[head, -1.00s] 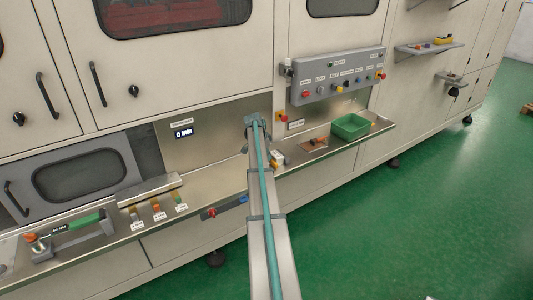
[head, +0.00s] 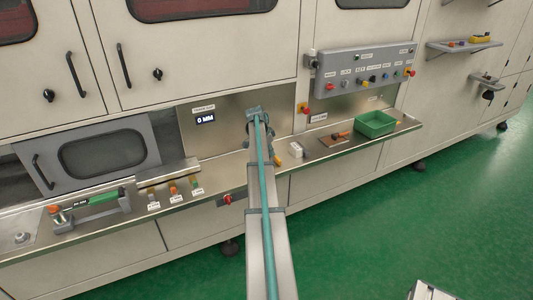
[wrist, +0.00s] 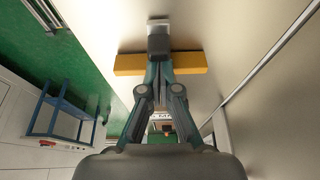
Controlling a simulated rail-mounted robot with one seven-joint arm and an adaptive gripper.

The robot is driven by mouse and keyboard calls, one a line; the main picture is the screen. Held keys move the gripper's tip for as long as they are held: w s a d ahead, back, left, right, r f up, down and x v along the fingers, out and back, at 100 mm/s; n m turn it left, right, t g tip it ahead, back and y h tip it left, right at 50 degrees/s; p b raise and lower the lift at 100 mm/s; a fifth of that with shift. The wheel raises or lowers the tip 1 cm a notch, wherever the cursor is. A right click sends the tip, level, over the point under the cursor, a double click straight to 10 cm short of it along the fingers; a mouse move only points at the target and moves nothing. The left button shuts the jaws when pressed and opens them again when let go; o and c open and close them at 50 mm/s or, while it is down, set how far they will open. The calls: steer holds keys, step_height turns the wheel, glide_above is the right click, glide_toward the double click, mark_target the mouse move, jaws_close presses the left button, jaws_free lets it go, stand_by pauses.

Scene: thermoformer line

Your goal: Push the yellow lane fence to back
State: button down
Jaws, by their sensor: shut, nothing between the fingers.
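The yellow lane fence (wrist: 188,63) shows in the wrist view as a yellow bar lying across the picture just beyond my fingertips. A grey-white block (wrist: 158,42) sits at its middle. My gripper (wrist: 159,68) is shut and empty, its tips at the middle of the bar; whether they touch it I cannot tell. In the head view a small yellow piece (head: 277,161) shows beside my arm on the steel counter (head: 230,175), probably part of the fence. My arm hides the rest of it and my gripper's fingers there.
A white block (head: 297,149), an orange-handled tool on a brown board (head: 338,138) and a green bin (head: 376,123) stand right of my arm. Labelled samples (head: 173,188) and a green-handled fixture (head: 101,199) lie left. A control panel (head: 362,75) overhangs the counter's right part.

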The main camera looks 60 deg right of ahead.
steer(key=shift+w+a, duration=0.1)
steer(key=shift+a, duration=0.25)
steer(key=p+v, duration=0.3)
steer(key=v, duration=0.7)
steer(key=shift+d, duration=0.3)
